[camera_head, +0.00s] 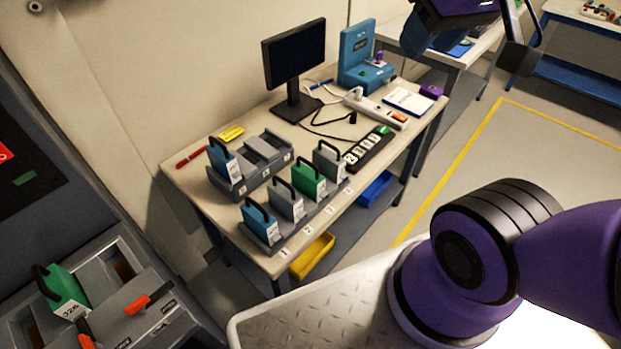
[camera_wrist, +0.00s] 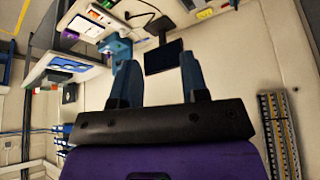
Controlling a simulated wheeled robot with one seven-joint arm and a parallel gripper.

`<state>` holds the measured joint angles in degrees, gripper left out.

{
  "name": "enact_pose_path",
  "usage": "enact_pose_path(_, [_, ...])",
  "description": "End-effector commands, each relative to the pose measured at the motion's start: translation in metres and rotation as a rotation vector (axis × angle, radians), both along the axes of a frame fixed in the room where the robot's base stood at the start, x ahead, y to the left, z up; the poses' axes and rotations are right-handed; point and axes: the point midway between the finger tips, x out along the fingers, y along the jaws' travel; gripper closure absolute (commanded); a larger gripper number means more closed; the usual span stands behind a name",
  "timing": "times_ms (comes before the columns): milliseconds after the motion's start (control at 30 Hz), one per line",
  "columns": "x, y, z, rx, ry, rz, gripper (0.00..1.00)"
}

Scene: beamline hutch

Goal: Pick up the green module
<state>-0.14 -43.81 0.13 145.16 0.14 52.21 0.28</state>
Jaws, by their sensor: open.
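Two green modules with black handles show in the head view. One green module (camera_head: 310,180) stands upright on the table rack, between a grey module (camera_head: 286,202) and another grey module (camera_head: 329,162). The other green module (camera_head: 66,290), with a white label, sits in a grey bay at the lower left. My gripper (camera_wrist: 160,78) is open and empty in the wrist view, with its two blue fingers apart. It is well away from both green modules, and neither one shows in the wrist view. In the head view, part of my wrist is at the top right.
Blue modules (camera_head: 260,222) also stand on the table racks. A monitor (camera_head: 294,56), a teal device (camera_head: 357,58) and a power strip (camera_head: 376,108) are behind. A yellow bin (camera_head: 312,257) lies below the table. Orange-handled latches (camera_head: 148,299) are beside the lower-left bay. Floor at right is clear.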

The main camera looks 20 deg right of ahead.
Motion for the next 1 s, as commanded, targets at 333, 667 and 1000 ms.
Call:
enact_pose_path(333, [0.000,0.000,0.000,0.000,0.000,0.000,0.59])
enact_pose_path(667, [0.021,0.003,-0.007,-0.012,0.039,0.026,0.60])
enact_pose_path(1000, [0.096,0.016,-0.047,-0.036,0.171,0.139,0.60])
